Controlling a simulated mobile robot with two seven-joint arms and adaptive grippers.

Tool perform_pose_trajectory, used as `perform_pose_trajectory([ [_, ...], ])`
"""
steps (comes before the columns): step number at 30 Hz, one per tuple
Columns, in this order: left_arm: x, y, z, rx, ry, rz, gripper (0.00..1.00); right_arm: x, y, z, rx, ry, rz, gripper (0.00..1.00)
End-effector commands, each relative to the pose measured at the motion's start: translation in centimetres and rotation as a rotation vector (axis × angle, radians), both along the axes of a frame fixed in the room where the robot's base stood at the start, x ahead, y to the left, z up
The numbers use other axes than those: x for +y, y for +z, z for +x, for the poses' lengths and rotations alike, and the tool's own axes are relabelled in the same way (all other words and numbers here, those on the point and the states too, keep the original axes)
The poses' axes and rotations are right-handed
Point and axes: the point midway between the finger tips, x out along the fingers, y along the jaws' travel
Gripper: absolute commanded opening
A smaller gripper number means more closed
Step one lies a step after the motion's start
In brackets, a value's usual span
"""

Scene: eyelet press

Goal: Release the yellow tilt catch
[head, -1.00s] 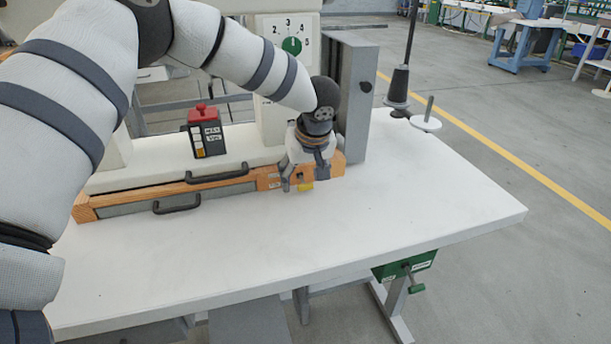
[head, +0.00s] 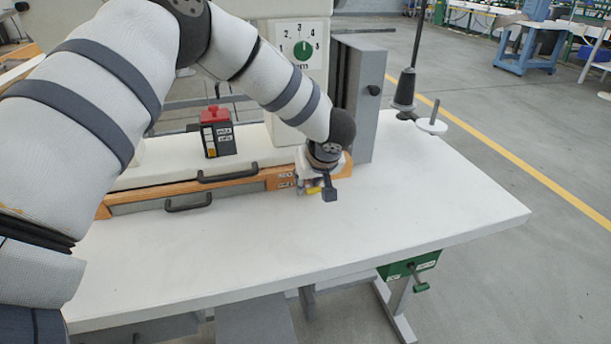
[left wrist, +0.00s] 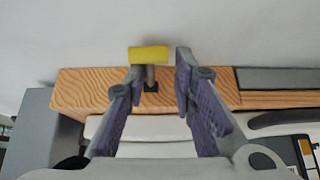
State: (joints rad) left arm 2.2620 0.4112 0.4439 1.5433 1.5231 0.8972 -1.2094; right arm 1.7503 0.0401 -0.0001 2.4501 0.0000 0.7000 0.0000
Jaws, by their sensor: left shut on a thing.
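The yellow tilt catch (head: 314,190) sits at the front of the wooden bar's right end, low over the white table. In the left wrist view the yellow tab (left wrist: 148,54) tops a short brown-grey stem that rises from a dark slot in the wood (left wrist: 85,88). In the left wrist view the left fingertip is close to the stem. The wrist partly hides the wooden end in the head view. My right gripper is not in view.
Two black handles (head: 228,175) (head: 188,202) lie along the bar to the left. A black box with a red top (head: 218,132) stands behind. A grey upright column (head: 366,105) rises behind the gripper. The white tabletop (head: 400,210) is clear in front and to the right.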

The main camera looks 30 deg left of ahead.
Motion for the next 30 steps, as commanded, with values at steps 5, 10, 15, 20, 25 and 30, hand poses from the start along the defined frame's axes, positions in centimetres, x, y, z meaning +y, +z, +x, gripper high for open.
perform_pose_trajectory([
  [5,-1.1,0.5,0.6,-0.102,-0.021,0.072,0.0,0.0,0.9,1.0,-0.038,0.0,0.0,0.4],
  [10,-1.1,0.3,0.7,-0.116,-0.018,0.084,0.0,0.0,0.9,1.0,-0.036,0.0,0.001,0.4],
  [15,-1.1,0.3,0.7,-0.116,-0.019,0.083,0.0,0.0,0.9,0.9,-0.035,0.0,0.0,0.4],
  [20,-1.0,0.2,0.7,-0.114,-0.017,0.084,0.59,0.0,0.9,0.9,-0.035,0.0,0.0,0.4],
  [25,-0.8,0.0,0.5,-0.108,-0.013,0.087,0.59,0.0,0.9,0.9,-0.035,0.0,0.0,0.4],
  [30,-1.0,0.4,0.2,-0.105,-0.013,0.088,0.59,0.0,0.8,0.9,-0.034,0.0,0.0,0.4],
])
